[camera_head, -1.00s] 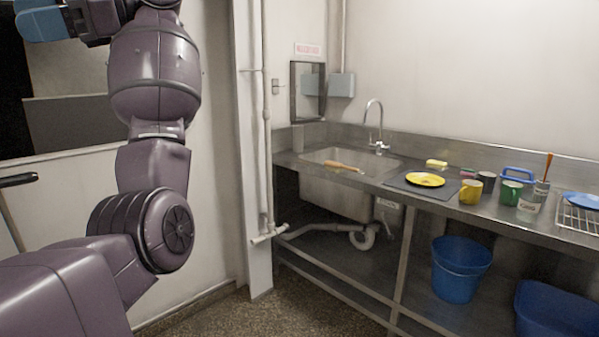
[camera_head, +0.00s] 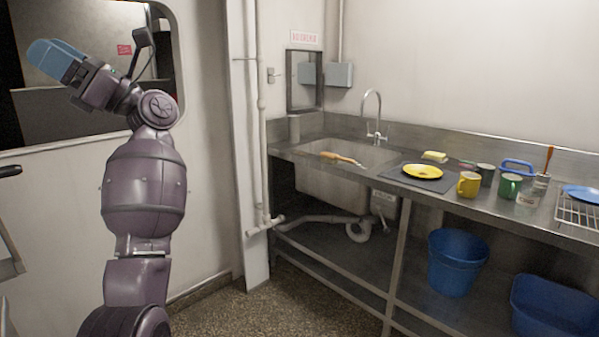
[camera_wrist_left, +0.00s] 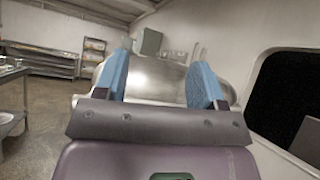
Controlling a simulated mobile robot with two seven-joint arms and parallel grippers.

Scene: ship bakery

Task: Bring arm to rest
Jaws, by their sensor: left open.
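My left arm rises at the left of the head view, with its upper links upright and its wrist bent to the left. My left gripper (camera_head: 55,60) has blue fingers and is at the upper left, in front of the wall opening. In the left wrist view its two blue fingers (camera_wrist_left: 160,82) stand apart with nothing held between them. A rounded grey metal body (camera_wrist_left: 150,80) shows behind the fingers; I cannot tell how far off it is. My right gripper is in neither view.
A steel counter (camera_head: 440,205) with a sink (camera_head: 350,155) runs along the right. A blue bucket (camera_head: 457,262) stands below. The floor before the counter is clear.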

